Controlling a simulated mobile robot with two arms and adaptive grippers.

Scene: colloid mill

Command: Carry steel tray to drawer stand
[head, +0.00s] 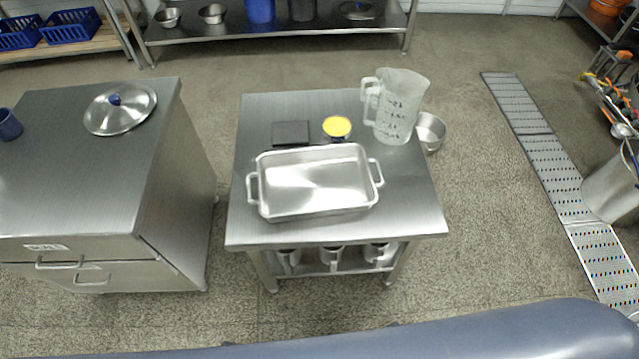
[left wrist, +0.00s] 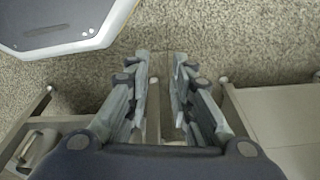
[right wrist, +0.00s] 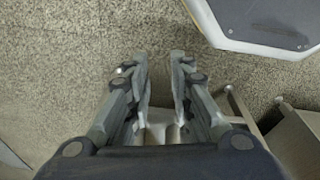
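The steel tray (head: 315,183) is a shallow rectangular pan with a handle at each short end. In the head view it lies flat and empty on the front part of a small steel table (head: 400,210). The drawer stand (head: 60,180) is the steel cabinet to the left, with handled drawers low on its front. My left gripper (left wrist: 160,55) is open and empty, with bare floor showing between its fingers. My right gripper (right wrist: 160,57) is also open and empty above the floor. Neither gripper shows in the head view, and the tray is not recognisable in the wrist views.
A round lid (head: 120,108) and a blue cup (head: 9,125) sit on the stand; its top front is clear. Behind the tray are a black square (head: 291,133), a yellow-topped bowl (head: 337,128) and a measuring jug (head: 398,105). A floor gap separates table and stand.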

